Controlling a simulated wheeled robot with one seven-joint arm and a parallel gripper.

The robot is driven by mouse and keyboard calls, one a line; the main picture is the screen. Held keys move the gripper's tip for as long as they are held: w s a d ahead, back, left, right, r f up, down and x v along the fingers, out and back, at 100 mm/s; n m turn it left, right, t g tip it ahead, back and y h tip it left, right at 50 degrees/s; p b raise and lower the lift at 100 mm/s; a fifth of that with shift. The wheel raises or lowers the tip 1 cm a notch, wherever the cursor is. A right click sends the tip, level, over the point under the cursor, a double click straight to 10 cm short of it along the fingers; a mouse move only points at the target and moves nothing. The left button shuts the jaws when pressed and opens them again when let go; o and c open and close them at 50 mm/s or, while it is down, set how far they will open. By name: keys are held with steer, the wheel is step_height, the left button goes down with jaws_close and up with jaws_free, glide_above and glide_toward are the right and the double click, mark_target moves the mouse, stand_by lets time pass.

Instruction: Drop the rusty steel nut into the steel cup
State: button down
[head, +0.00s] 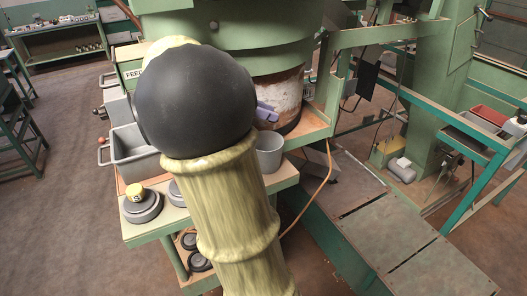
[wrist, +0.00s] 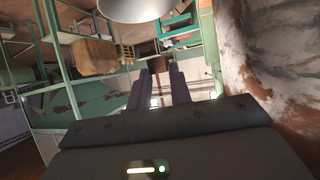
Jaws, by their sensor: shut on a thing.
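A grey steel cup (head: 269,158) stands upright at the right end of the green bench, just right of my arm. My gripper (head: 268,113) shows only as purple-grey fingers past the black ball of my arm, above the cup in the picture. A pale rounded grey thing at the top of the wrist view may be the cup; I cannot tell.
A grey bin (head: 132,153) sits on the bench left of my arm. Round weights (head: 142,209) lie in front of it. A large rusty, whitish drum (head: 279,92) rises behind the cup; its mottled wall (wrist: 285,65) fills the wrist view's right side.

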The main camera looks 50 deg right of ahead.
step_height(320, 180, down, 6)
steer(key=b, duration=0.3)
stand_by(0.3)
steer(key=shift+s, duration=0.1)
steer(key=c, duration=1.2)
jaws_free()
steer(key=shift+r, duration=0.1)
steer(key=b+v, duration=0.3)
steer(key=v, duration=1.4)
steer(key=shift+a+b, duration=0.2)
steer(key=shift+b, duration=0.15)
